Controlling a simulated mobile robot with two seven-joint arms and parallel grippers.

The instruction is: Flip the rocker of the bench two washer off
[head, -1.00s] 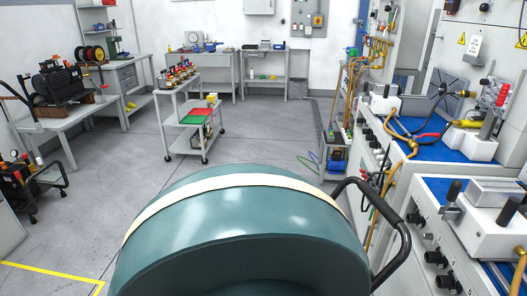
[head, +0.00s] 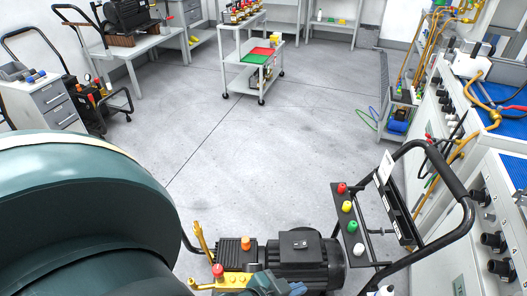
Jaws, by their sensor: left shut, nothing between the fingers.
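A pressure washer (head: 310,262) stands at the bottom centre, with a black finned motor, a brass-yellow pump (head: 236,281) and a black tubular handle (head: 455,185). A dark box with a small pale switch-like part (head: 300,243) sits on top of the motor; I cannot make out a rocker's position. My left gripper (head: 284,287) is at the bottom edge, in front of the pump and motor in the picture, shut and empty. Contact cannot be told. Its lower part is cut off. My right gripper is not in view. Which washer is bench two's I cannot tell.
A panel with coloured nozzles (head: 348,220) stands by the handle. Benches with blue mats (head: 507,170) and black knobs line the right. Another machine (head: 130,18) sits on a table at the upper left. A shelf cart (head: 256,72) stands behind open grey floor (head: 270,150).

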